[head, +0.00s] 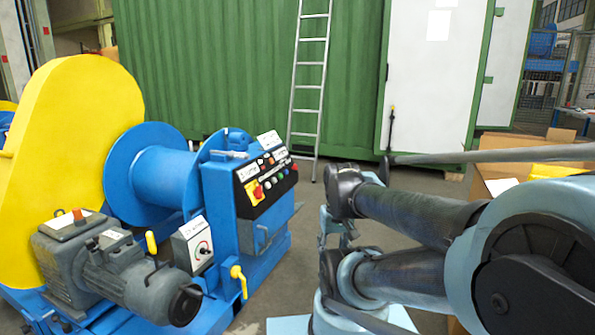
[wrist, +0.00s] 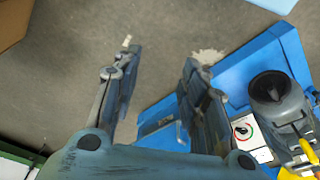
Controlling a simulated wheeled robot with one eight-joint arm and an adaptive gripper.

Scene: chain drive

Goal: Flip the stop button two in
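The control panel (head: 265,182) is a black sloped face on the blue winch housing in the head view. It carries a large red button (head: 257,190) on a yellow plate and several small coloured buttons. The labels are too small to read, so I cannot tell which one is stop button two. My gripper (wrist: 158,58) is open and empty in the wrist view, its two fingers apart over the grey floor. In the head view my arm is to the right of the panel, apart from it. The panel's buttons do not show clearly in the wrist view.
The winch has a blue drum (head: 160,178), a yellow guard (head: 75,160) and a grey motor (head: 110,265). A rotary switch box (head: 195,245) and a yellow handle (head: 239,279) stick out in front. A ladder (head: 309,85) leans behind. Bare floor lies between panel and arm.

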